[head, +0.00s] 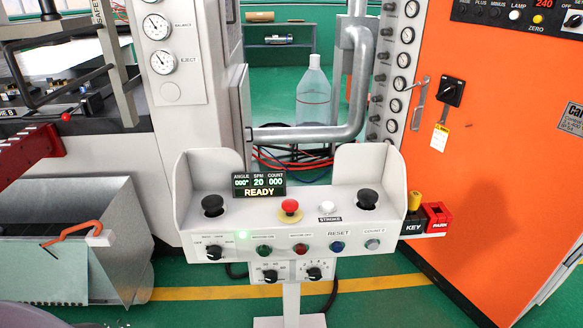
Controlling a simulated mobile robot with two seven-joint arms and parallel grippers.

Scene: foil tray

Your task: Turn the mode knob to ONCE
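A grey control stand (285,210) faces me in the middle of the head view. A black rotary knob (213,252) sits at the left of its front face, with tiny labels around it that I cannot read surely. Two more black knobs, a left one (270,275) and a right one (315,273), sit on a lower plate. No label legibly says MODE or ONCE, so I cannot tell the mode knob's setting. The display (258,184) reads READY, 000°, SPM 20, COUNT 000. Neither of my grippers is in view.
Two black palm buttons, left (212,204) and right (367,198), stand inside raised side guards. A red mushroom button (290,208) is between them. A red and yellow key holder (427,218) juts out right. An orange cabinet (510,160) stands at right, a metal bin (125,220) at left.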

